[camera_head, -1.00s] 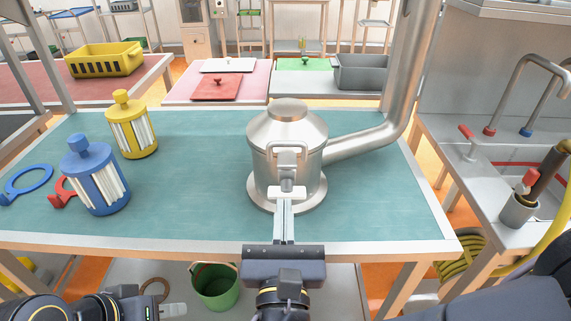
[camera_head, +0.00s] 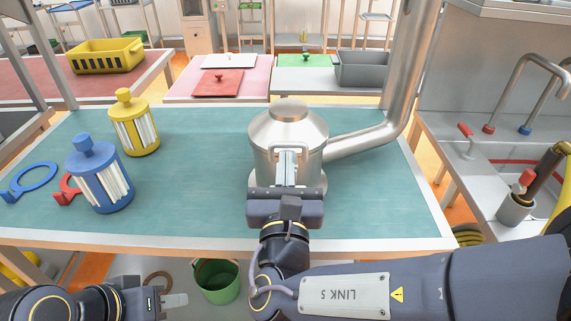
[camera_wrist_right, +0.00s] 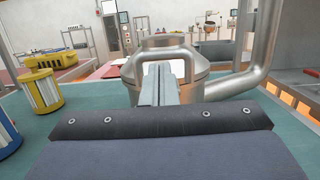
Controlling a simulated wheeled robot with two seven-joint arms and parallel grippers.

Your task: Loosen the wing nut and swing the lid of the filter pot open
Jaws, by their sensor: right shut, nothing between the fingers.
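The steel filter pot (camera_head: 264,157) stands on the teal table with its domed lid (camera_head: 289,122) down. In the wrist view the pot (camera_wrist_right: 215,88) stands straight ahead, with a looped steel handle (camera_wrist_right: 165,43) at its front. In the wrist view the gripper's fingers (camera_wrist_right: 158,75) hide the middle of the pot's front. The wing nut is hidden behind them. My left gripper (camera_head: 175,300) is low at the bottom left, away from the pot; its jaw opening is unclear.
A bent steel pipe (camera_head: 365,142) runs from the pot's right side upward. A blue cartridge (camera_head: 98,180) and a yellow cartridge (camera_head: 133,125) stand at the left. A blue ring tool (camera_head: 30,180) lies near the left edge. The table between cartridges and pot is clear.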

